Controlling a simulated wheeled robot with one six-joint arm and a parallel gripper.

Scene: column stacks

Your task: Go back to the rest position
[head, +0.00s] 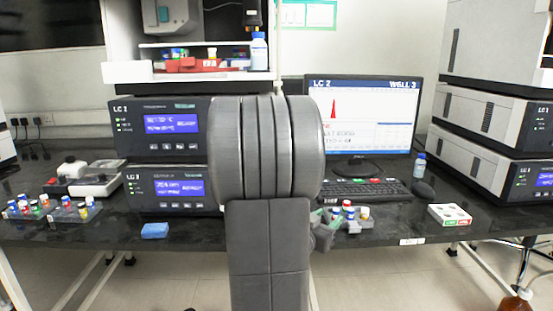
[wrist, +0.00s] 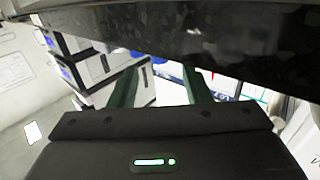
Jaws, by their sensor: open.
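My gripper shows in the wrist view (wrist: 160,74) as two dark green fingers set well apart, with nothing between them. Its dark body fills the bottom of that view. In the head view my grey arm stands upright in the middle and hides most of the gripper. Only a small grey-green part shows at the arm's right side, by the bench's front edge, close to a group of capped vials (head: 348,211). Whether it touches them cannot be told.
The dark bench (head: 390,225) carries two stacked LC units (head: 160,125), a monitor (head: 360,115), a keyboard (head: 365,191), a blue block (head: 154,230) and a white box (head: 449,214). More vials (head: 62,212) stand at left. A brown bottle (head: 516,300) is at lower right.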

